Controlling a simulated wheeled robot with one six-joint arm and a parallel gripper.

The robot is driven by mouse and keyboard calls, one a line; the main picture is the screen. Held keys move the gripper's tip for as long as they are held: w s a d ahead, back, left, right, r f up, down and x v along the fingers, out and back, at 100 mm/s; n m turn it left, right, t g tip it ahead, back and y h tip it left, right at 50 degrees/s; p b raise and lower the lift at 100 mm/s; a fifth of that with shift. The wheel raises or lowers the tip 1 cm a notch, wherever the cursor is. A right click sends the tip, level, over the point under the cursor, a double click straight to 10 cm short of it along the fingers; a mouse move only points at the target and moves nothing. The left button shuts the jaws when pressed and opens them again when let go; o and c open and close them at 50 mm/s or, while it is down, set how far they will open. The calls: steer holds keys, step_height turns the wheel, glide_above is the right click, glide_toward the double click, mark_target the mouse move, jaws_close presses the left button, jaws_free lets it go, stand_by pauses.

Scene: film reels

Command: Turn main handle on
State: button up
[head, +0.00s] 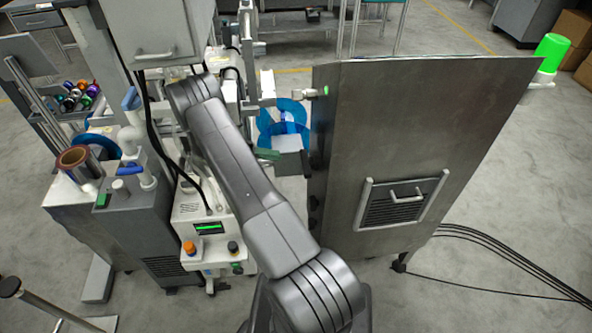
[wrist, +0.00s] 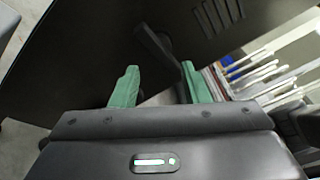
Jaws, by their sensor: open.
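A dark lever (wrist: 152,42), which looks like the main handle, stands out from a dark panel (wrist: 90,40) in the wrist view. It slants from upper left to lower right. My gripper (wrist: 160,66) is open, with one green finger on each side of the lever's lower end. I cannot tell whether either finger touches it. In the head view my arm reaches forward, and a green fingertip of my gripper (head: 268,153) shows left of the metal cabinet (head: 425,115). The handle cannot be made out in the head view.
A machine with a small green display (head: 209,227) and an orange knob (head: 189,247) stands left of my arm. A brown film reel (head: 78,160) sits farther left. Cables (head: 500,250) run over the floor at right. The open floor lies right of the cabinet.

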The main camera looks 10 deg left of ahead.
steer(key=s+a+m+t+b, duration=0.1)
steer(key=m+t+b, duration=0.1)
steer(key=m, duration=0.1)
steer(key=m+t+y+b, duration=0.3)
steer(key=m+t+b, duration=0.6)
steer(key=m+b, duration=0.95)
glide_toward(308, 163)
steer(key=w+f+b+x, duration=0.1)
steer(key=x, duration=0.6)
steer(key=shift+a+m, duration=0.2)
steer(key=shift+m, duration=0.25)
steer(key=shift+f, duration=0.1)
